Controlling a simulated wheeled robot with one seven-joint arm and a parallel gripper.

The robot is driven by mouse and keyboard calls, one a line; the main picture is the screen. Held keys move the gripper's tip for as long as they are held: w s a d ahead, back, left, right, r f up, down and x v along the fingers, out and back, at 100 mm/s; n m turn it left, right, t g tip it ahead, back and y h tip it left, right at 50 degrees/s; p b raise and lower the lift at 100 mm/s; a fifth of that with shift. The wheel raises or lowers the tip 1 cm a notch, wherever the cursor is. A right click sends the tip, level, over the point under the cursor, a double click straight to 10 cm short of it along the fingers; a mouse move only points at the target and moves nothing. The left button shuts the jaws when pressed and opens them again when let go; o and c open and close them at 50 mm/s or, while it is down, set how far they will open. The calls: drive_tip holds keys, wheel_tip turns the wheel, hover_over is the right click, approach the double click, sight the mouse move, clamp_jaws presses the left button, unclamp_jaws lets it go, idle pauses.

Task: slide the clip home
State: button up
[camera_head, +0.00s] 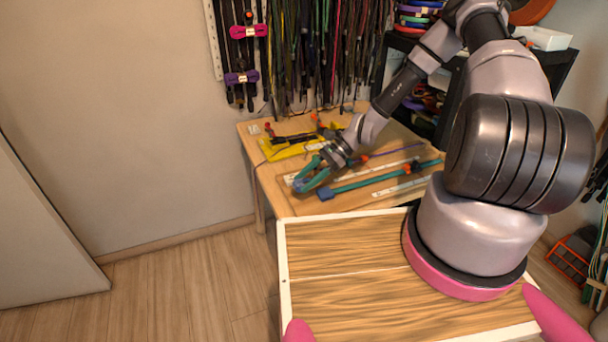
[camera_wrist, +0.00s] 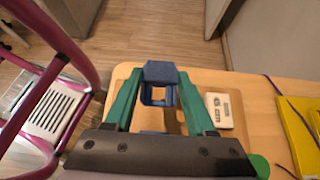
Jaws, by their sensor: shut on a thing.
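The clip (camera_wrist: 160,74) is a dark blue block with a square opening, held between the green fingertips of my gripper (camera_wrist: 158,92) in the wrist view. In the head view my gripper (camera_head: 306,181) is over the near left part of the wooden table (camera_head: 262,182), with blue showing at its fingertips. A teal bar (camera_head: 372,179) lies slanted across the table, with a blue block (camera_head: 325,193) at its left end, just right of the fingers. I cannot tell whether the held clip touches the bar or the table.
A yellow tool (camera_head: 287,149) lies behind my gripper. A small white labelled piece (camera_wrist: 219,110) is right of the fingers in the wrist view. White strips (camera_head: 400,187) lie beside the bar. Many cords (camera_head: 325,50) hang on the back wall. A white-edged wooden tray (camera_head: 340,255) is in front.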

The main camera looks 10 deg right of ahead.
drive_tip(key=shift+f, duration=3)
drive_tip(key=shift+f, duration=0.2)
drive_tip(key=o, duration=1.5)
drive_tip(key=shift+v, duration=3)
drive_tip(key=shift+w+r, duration=0.1)
